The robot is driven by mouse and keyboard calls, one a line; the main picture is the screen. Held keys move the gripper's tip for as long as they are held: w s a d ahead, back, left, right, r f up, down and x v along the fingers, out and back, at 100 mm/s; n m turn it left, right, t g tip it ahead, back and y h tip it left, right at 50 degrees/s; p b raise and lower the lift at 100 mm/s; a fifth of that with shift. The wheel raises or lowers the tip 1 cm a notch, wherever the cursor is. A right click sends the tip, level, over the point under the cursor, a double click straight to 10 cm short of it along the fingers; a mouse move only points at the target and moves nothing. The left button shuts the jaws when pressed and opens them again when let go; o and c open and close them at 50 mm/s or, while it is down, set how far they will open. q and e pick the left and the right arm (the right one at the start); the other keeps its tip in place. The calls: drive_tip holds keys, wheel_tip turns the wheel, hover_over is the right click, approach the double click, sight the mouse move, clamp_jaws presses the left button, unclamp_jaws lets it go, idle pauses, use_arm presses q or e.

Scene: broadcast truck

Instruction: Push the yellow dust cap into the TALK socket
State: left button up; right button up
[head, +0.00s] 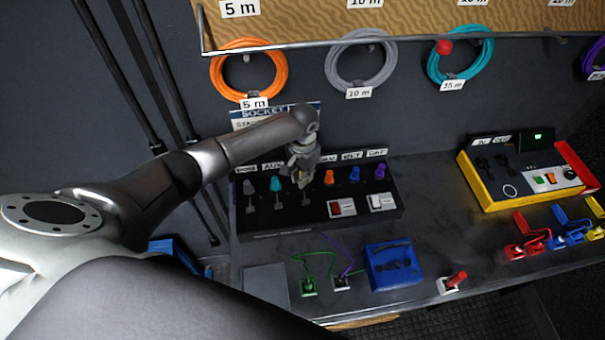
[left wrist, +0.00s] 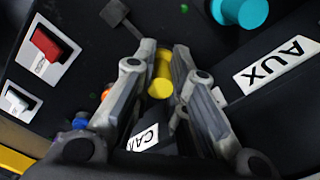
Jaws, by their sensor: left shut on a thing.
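The yellow dust cap (left wrist: 160,86) is between the fingers of my left gripper (left wrist: 165,75) in the left wrist view. That gripper (head: 303,182) is shut on it at the black socket panel (head: 285,222) in the head view. It stands between the teal cap (head: 275,184) and the orange cap (head: 329,177). The gripper covers the label and the socket there, so I cannot read TALK or tell how the cap sits against the socket. The neighbouring AUX label (left wrist: 274,65) is readable in the left wrist view. My right gripper is not in view.
Grey (head: 249,187), blue (head: 354,174) and purple (head: 380,172) caps share the panel's row. A red switch (head: 342,207) and a white switch (head: 381,202) sit lower right. A blue box (head: 393,265) stands in front; a yellow-sided unit (head: 520,170) is to the right.

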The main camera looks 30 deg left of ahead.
use_arm(q)
drive_tip(key=shift+f, duration=0.4)
drive_tip(key=o, duration=0.8)
drive_tip(key=shift+o, duration=0.2)
drive_tip(key=shift+r, duration=0.15)
wheel_tip(320, 180, up, 12)
drive_tip(key=shift+f, duration=0.2)
